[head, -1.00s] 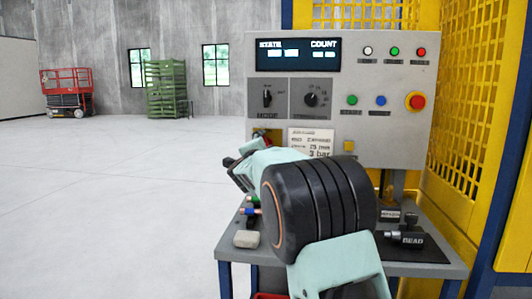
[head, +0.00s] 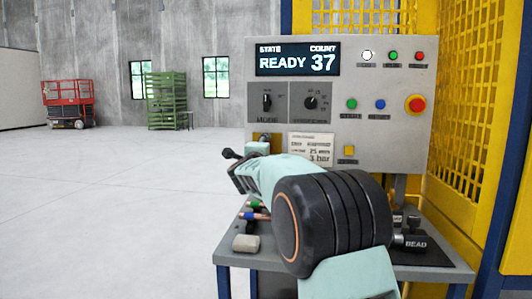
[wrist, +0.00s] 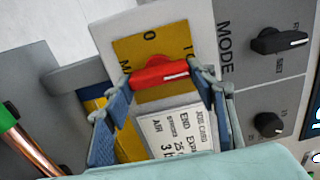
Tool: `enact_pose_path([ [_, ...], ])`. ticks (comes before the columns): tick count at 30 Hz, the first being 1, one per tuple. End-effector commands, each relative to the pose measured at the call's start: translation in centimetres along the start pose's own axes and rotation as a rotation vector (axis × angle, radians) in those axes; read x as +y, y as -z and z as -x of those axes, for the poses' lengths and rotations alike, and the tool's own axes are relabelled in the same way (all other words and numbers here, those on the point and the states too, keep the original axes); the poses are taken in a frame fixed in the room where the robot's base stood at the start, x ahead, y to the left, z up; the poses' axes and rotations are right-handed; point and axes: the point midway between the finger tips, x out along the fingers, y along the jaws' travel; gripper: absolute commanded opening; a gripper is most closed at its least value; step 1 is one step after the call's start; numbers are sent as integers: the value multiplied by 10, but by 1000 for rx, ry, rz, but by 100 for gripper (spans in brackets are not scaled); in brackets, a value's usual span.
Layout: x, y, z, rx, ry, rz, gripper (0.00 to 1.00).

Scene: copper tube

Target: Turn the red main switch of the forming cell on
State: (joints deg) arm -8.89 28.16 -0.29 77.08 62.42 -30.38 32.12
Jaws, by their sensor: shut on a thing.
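The red main switch (wrist: 160,75) sits on a yellow plate (wrist: 130,48) in the wrist view. Its handle runs left to right there, roughly parallel to the pointer of the mode knob (wrist: 278,42). My gripper (wrist: 164,76) is shut on the handle, one blue-grey finger at each end of it. In the head view my arm hides the switch and most of the gripper. The display (head: 297,59) on the grey panel reads READY 37, and the white lamp (head: 368,56) looks bright.
A job card (head: 311,148) is on the panel below the knobs. A yellow mesh guard (head: 475,90) stands at the right.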

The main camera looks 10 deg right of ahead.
Motion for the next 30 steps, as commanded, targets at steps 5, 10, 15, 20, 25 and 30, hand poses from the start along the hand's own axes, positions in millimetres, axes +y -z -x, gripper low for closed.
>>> enact_pose_path([
  [5, 1, 0, 0, 0, -2, -5, 28],
  [10, 0, 0, 0, 0, -1, -5, 61],
  [15, 0, 0, 0, 0, -1, -3, 70],
  [20, 0, 0, 0, 0, -1, -2, 70],
  [25, 0, 0, 6, 0, 0, -3, 70],
  [30, -1, -1, 28, -2, 0, -2, 70],
])
